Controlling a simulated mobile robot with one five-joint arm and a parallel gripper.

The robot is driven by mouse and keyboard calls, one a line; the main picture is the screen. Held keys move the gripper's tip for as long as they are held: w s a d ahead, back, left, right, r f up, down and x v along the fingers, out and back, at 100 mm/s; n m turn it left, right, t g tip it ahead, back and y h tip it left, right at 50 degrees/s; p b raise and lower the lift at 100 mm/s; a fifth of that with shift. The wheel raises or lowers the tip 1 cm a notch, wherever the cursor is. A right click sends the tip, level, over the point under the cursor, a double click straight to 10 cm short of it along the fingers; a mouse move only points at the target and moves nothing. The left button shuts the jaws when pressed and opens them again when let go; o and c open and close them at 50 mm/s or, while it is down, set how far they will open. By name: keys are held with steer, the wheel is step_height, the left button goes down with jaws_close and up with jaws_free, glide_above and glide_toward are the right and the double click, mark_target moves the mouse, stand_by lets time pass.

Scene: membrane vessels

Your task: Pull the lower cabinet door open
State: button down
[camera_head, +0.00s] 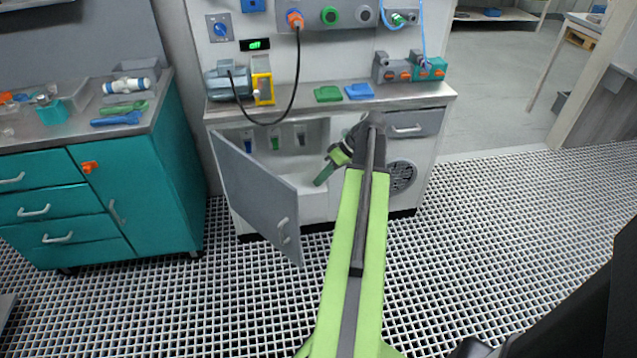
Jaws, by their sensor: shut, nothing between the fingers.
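The grey lower cabinet door (258,190) stands swung well out from the white cabinet. It is hinged on the left, and its free edge points toward me. Its handle (284,230) is near the free edge. The cabinet's inside (290,177) shows, with several small coloured items hanging at the back. My gripper (321,178) is at the end of my green arm, in front of the opening, to the right of the door and apart from it. It is shut and empty. My arm hides part of the cabinet's front.
A teal drawer cabinet (165,175) with tools on top stands to the left. A grey drawer (414,124) and a round vent (402,177) are on the cabinet's right side. A cable (296,75) hangs over the counter. Grating floor (500,240) is clear to the right.

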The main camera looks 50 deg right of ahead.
steer(key=w+a+f+b, duration=0.3)
steer(key=a+f, duration=0.2)
steer(key=a, duration=0.2)
steer(key=shift+w+b, duration=0.15)
steer(key=shift+b, duration=0.2)
